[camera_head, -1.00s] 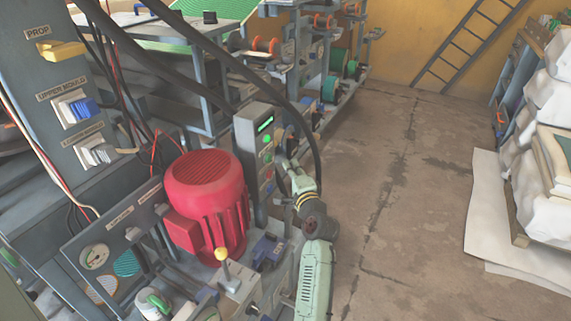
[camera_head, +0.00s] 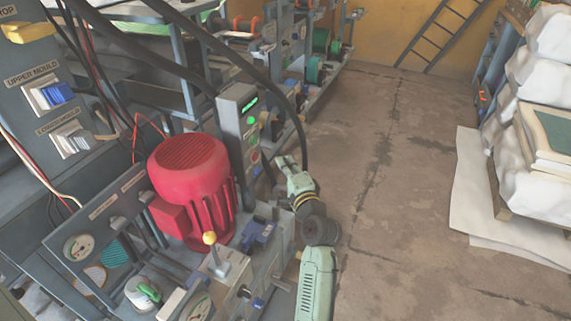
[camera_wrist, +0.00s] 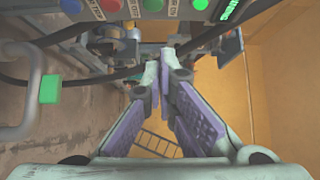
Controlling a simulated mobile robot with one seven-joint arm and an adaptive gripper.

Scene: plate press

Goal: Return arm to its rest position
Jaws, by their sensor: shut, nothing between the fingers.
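My arm reaches in from the bottom right in the head view, pale green with a dark wrist. My gripper (camera_head: 283,162) is at its far end, just right of the grey control box (camera_head: 236,125) and apart from it in the picture. In the wrist view the purple-padded fingers of my gripper (camera_wrist: 163,62) come together at their tips with nothing between them. The control box's button face (camera_wrist: 150,8) shows along the top of the wrist view, with red, green and blue buttons and part of a green display.
A red motor (camera_head: 190,185) and a yellow-knobbed lever (camera_head: 210,240) stand left of my arm. A black hose (camera_head: 295,110) curves down close to my gripper. White sacks (camera_head: 540,150) are stacked at the right. The concrete floor (camera_head: 400,200) between is clear.

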